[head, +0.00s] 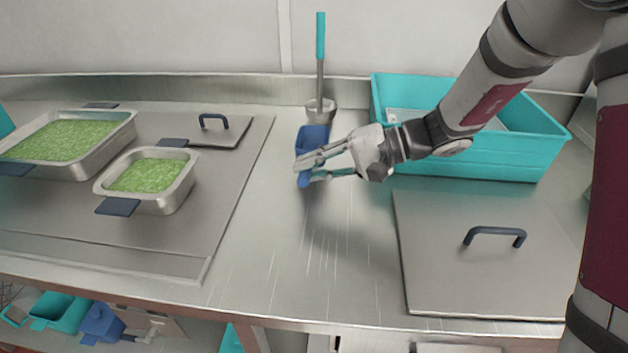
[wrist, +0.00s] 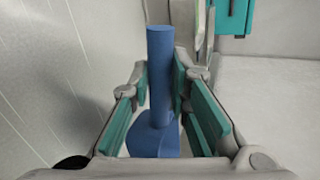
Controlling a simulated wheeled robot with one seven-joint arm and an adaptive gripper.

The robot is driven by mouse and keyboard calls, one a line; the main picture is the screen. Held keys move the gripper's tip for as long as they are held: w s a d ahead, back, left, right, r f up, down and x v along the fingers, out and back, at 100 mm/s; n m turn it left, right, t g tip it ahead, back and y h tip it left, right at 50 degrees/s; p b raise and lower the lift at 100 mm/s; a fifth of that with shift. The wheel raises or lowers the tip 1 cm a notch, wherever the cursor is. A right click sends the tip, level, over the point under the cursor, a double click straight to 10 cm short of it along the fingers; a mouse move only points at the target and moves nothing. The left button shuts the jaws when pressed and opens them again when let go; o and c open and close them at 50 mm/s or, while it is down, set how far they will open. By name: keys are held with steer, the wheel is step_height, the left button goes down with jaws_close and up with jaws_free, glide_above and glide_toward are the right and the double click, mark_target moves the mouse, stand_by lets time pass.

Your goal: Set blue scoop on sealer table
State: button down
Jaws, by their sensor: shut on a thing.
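The blue scoop (head: 312,139) is in the middle of the head view, between the fingers of my gripper (head: 318,166). In the wrist view the scoop (wrist: 160,75) has its round handle pointing up the picture and its wider part between the teal pads. My gripper (wrist: 165,115) is shut on it. The scoop and gripper are over the bare steel table (head: 290,250), just in front of the metal cup. I cannot tell whether the scoop touches the table.
A metal cup (head: 320,112) holds a teal-handled tool (head: 320,45) behind the scoop. A teal bin (head: 470,165) stands to the right, a lidded hatch (head: 450,270) in front of it. Steel pans of green food (head: 150,175) are at left. The middle front of the table is clear.

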steer(key=shift+w, duration=0.3)
steer(key=shift+f, duration=1.75)
steer(key=shift+f+b, duration=0.1)
steer(key=shift+b, duration=0.2)
steer(key=c, duration=1.5)
jaws_free()
steer(key=shift+d+r, duration=0.15)
steer(key=shift+r, duration=0.05)
steer(key=v, duration=1.1)
steer(key=shift+d+r+p, duration=0.15)
steer(key=shift+d+p, duration=0.2)
